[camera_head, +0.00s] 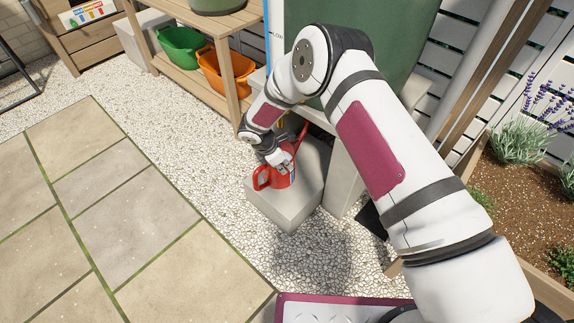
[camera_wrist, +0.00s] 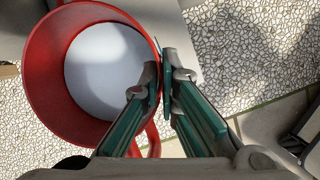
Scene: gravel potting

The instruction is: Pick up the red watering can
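The red watering can (camera_head: 283,177) stands on a pale concrete block below the large green tank. Its handle is on the left and its spout points up to the right. My gripper (camera_head: 284,165) reaches down onto the can from above, partly hiding it. In the wrist view, the can (camera_wrist: 45,75) shows its round opening with a pale surface inside. The fingers of my gripper (camera_wrist: 163,75) are close together at the can's right rim, one over the opening and one outside. They look closed on the wall between them.
The concrete block (camera_head: 290,211) bears the can. A green tank (camera_head: 400,50) stands behind it. A wooden shelf holds a green tub (camera_head: 182,48) and an orange tub (camera_head: 226,72) at the back left. Gravel and paving slabs (camera_head: 130,210) lie open at left. A planter bed (camera_head: 525,200) borders the right.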

